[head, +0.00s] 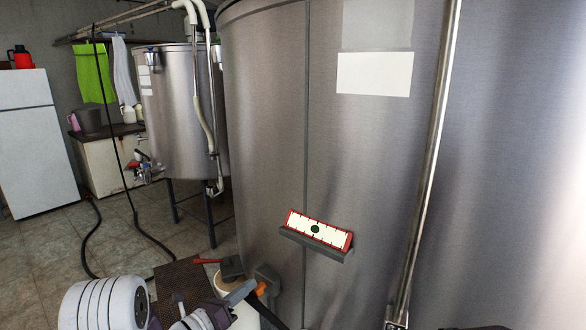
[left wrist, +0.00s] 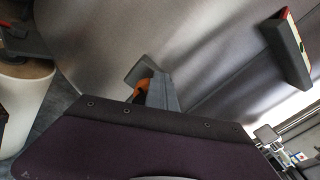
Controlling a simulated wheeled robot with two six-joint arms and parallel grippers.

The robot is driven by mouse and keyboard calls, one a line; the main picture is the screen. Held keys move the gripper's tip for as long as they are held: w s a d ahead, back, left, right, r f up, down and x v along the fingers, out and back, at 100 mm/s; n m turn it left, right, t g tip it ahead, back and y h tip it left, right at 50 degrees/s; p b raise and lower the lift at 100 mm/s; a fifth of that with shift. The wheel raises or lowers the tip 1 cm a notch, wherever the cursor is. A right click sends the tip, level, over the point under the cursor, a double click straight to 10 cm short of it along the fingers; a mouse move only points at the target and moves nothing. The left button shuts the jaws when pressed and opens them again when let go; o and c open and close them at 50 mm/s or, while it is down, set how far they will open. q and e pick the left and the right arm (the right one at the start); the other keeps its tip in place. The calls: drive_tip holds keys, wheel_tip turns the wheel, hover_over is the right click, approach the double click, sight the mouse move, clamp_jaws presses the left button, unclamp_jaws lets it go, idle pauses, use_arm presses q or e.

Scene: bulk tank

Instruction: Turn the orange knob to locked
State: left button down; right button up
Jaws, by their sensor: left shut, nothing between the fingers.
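The orange knob (head: 261,288) sits low on the big steel tank (head: 270,120), in front of a grey block (head: 266,272). The knob also shows in the left wrist view (left wrist: 143,88), partly hidden behind my grey fingers. My left gripper (head: 242,291) is shut and empty, with its tips right beside the knob. I cannot tell whether they touch it. The knob's locked mark cannot be made out. My right gripper is in neither view.
A red-framed plate (head: 318,230) on a dark ledge juts from the tank to the upper right of the knob. A white bucket (left wrist: 22,110) with a dark, red-handled tool (head: 207,261) on top stands to the left. A metal pipe (head: 432,150) runs down the tank's right side.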

use_arm(q)
drive_tip(key=shift+r+p, duration=0.4)
drive_tip(key=shift+p, duration=0.05)
drive_tip(key=v, duration=0.6)
